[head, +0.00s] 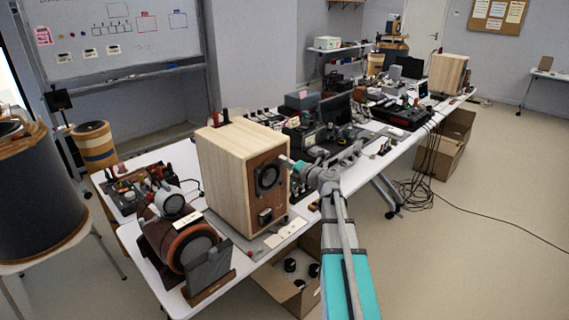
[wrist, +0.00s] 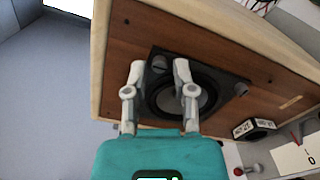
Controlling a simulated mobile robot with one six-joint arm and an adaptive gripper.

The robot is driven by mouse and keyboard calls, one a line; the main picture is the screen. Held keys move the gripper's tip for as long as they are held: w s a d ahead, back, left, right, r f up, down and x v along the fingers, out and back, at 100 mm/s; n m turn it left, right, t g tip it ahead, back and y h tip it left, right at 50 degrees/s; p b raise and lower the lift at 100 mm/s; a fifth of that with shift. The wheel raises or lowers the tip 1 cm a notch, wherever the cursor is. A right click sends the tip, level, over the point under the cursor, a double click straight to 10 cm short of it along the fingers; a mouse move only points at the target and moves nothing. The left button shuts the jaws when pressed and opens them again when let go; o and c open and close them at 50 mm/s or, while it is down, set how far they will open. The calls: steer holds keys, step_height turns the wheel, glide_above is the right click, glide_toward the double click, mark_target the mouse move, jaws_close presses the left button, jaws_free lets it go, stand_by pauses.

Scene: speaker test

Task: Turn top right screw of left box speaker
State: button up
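The left box speaker (head: 226,168) is a pale wooden cabinet with a brown front, standing on the near table. Its dark round driver (wrist: 206,98) sits in a black square frame. A grey round screw (wrist: 159,63) is at the frame's top right corner, taken with the cabinet upright. Another screw (wrist: 241,88) is at the lower right corner. My gripper (wrist: 158,72) is open in front of the driver, with its fingertips on either side of the top right screw. I cannot tell whether they touch it. In the head view my gripper (head: 283,160) reaches the speaker's front.
A round brown-and-black device (head: 178,243) stands left of the speaker. Electronics crowd the table behind it. A second box speaker (head: 447,74) stands at the far end. An open cardboard box (head: 285,280) is under the near table. The floor at right is mostly clear.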

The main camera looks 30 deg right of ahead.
steer(key=v, duration=1.1)
steer(key=shift+s, duration=0.35)
steer(key=shift+o, duration=1.4)
steer(key=m, duration=1.2)
steer(key=s+m, duration=0.1)
steer(key=m, duration=2.3)
steer(key=shift+s+d, duration=0.3)
steer(key=shift+d, duration=0.1)
